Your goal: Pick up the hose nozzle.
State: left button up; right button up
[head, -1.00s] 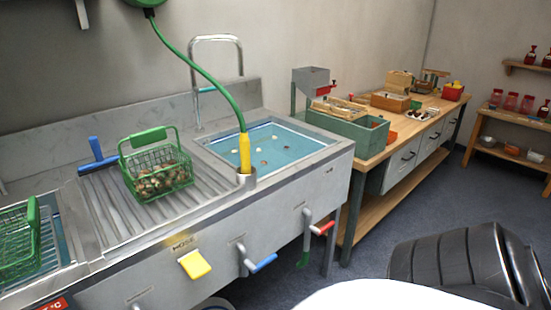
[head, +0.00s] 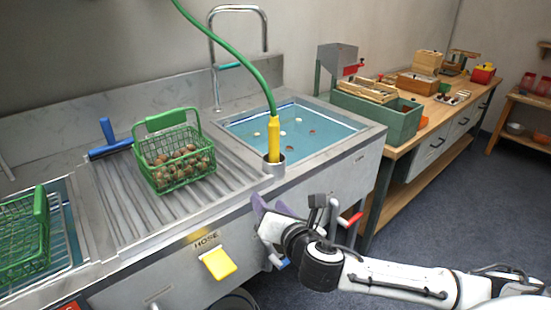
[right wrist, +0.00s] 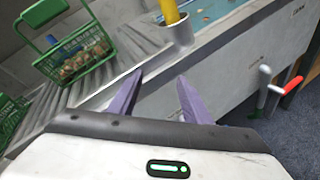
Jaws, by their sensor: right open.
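The hose nozzle (head: 273,140) is yellow and hangs from a green hose (head: 236,58). It stands upright in a grey cup-shaped holder (head: 275,165) at the front edge of the sink; the holder hides its lower end. In the right wrist view the nozzle (right wrist: 170,11) shows at the top, in its holder (right wrist: 178,38). My right gripper (head: 258,212) is in front of the sink's face, below and apart from the nozzle. Its two purple fingers (right wrist: 156,92) are open with nothing between them. My left gripper is not in view.
A green basket of chestnuts (head: 178,160) stands on the drainboard left of the nozzle. A yellow hose pedal (head: 218,263) and lever handles stick out of the sink front. A wooden workbench (head: 400,150) stands to the right.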

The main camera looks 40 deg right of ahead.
aim_at(275, 132)
jog(key=w+d+r+n+h, duration=0.1)
jog(key=w+d+r, duration=0.1)
jog(key=r, duration=0.2)
jog(key=w+d+r+n+t+h, duration=0.1)
jog(key=d+r+n, duration=0.1)
jog(key=r, duration=0.1)
jog(key=w+d+r+n+t+h, duration=0.1)
jog(key=w+d+r, duration=0.1)
jog(key=d+r, duration=0.1)
jog(key=shift+w+r+n, duration=0.3)
jog(key=shift+r, duration=0.5)
jog(key=shift+r+x, duration=0.15)
jog(key=shift+x, duration=1.3)
jog(key=shift+r+x, duration=0.2)
jog(key=shift+x, duration=1.2)
jog(key=shift+a, duration=0.15)
grip_shut()
